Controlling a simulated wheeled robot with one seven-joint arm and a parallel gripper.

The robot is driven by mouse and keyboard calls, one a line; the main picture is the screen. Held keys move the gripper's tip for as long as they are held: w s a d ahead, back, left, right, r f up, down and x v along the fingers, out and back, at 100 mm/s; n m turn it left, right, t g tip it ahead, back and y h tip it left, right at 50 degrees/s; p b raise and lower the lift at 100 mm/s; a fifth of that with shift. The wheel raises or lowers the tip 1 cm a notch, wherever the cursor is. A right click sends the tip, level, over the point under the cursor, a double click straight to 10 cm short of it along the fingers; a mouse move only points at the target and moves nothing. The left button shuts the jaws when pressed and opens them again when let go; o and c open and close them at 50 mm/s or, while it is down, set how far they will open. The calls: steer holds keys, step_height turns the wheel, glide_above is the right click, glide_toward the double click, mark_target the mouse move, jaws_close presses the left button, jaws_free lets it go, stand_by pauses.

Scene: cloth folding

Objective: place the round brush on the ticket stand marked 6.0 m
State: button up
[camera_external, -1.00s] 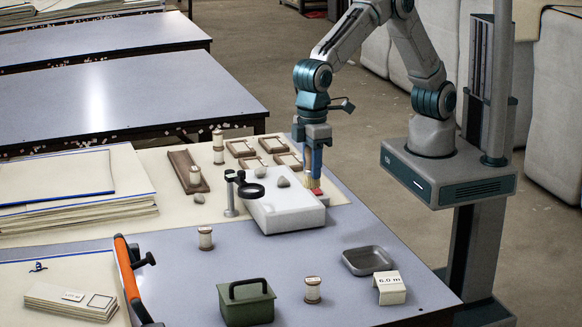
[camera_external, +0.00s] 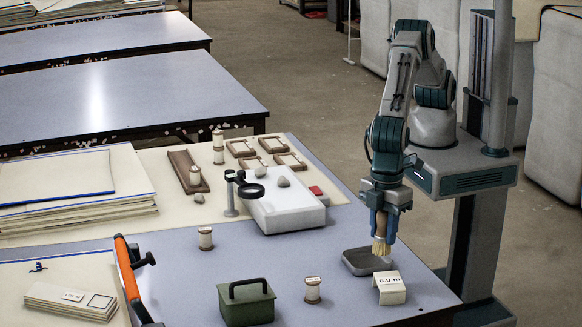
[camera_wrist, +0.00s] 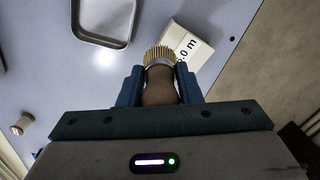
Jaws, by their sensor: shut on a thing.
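My gripper (camera_external: 383,212) is shut on the round brush (camera_external: 380,245), which hangs bristles down. In the external view it is above the area between the grey tray and the ticket stand. The wrist view shows the brush (camera_wrist: 159,78) between the two fingers (camera_wrist: 160,85), its pale bristles beside the stand. The ticket stand marked 6.0 m (camera_external: 391,292) is a small white tent-shaped block near the table's right front. In the wrist view the stand (camera_wrist: 188,48) is partly hidden by the brush and a finger.
A shallow grey tray (camera_external: 357,264) lies just behind the stand. A thread spool (camera_external: 313,291) and a green lidded box (camera_external: 246,301) stand to its left. A white block (camera_external: 285,213) with a magnifier is farther back. The table edge is close on the right.

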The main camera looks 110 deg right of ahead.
mark_target(392, 260)
steer(key=shift+s+a+f, duration=0.2)
steer(key=shift+a+f, duration=0.2)
steer(key=shift+a, duration=0.2)
steer(key=shift+f+p, duration=0.3)
steer(key=shift+f, duration=1.85)
steer(key=o, duration=1)
step_height(392, 260, up, 12)
steer(key=shift+r+b, duration=0.2)
steer(key=shift+b, duration=0.2)
